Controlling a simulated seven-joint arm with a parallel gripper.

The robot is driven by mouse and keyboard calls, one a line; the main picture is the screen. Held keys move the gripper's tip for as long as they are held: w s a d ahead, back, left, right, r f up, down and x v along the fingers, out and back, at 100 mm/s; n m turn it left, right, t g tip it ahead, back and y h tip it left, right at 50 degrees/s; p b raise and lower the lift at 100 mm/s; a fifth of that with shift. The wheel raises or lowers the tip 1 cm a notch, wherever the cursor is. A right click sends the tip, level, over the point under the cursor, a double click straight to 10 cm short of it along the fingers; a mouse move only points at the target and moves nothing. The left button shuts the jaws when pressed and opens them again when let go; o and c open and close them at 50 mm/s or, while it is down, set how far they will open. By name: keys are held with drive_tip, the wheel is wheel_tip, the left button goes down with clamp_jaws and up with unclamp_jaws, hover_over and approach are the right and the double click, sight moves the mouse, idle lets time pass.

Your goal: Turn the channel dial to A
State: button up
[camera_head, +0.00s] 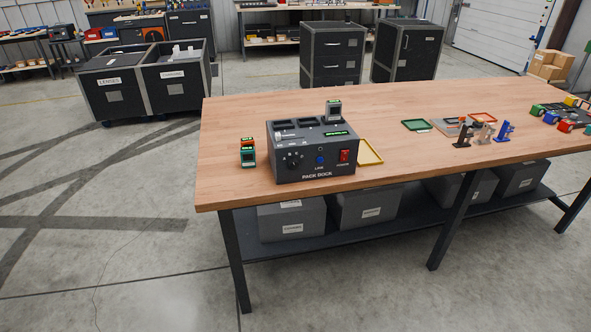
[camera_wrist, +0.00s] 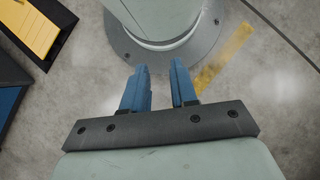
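The channel dial (camera_head: 293,160) is a dark round knob on the left of the front panel of a dark grey pack dock (camera_head: 318,170). The dock stands near the front edge of the wooden workbench. The dial's letters and pointer are too small to read. A blue button (camera_head: 320,160) marked LINK and a red switch (camera_head: 344,156) sit to the dial's right. My gripper (camera_wrist: 160,72) shows only in the wrist view. Its two blue fingers are apart with nothing between them, over the concrete floor and away from the dock.
A pack with an orange top (camera_head: 248,153) stands left of the dock, and another pack (camera_head: 333,109) sits in the dock's top. A yellow tray (camera_head: 370,152) lies to its right. The bench (camera_head: 230,195) is clear at its left end. Grey totes (camera_head: 291,221) fill the shelf below.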

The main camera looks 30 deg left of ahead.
drive_tip(key=o, duration=0.6)
drive_tip(key=w+a, duration=0.1)
drive_tip(key=a, duration=0.1)
drive_tip(key=w+a+r+n+t, duration=0.1)
drive_tip(key=w+a, duration=0.1)
drive_tip(key=w+a+r+n+h, duration=0.1)
drive_tip(key=w+a, duration=0.1)
drive_tip(key=shift+r, duration=0.1)
drive_tip(key=shift+c, duration=0.2)
drive_tip(key=n+t+y, duration=0.3)
drive_tip(key=t+y, duration=1.3)
drive_tip(key=t, duration=0.6)
approach(295, 167)
drive_tip(key=x, duration=0.8)
drive_tip(key=shift+w+a+r, duration=0.15)
drive_tip(key=shift+y, duration=0.3)
drive_tip(key=c, duration=1)
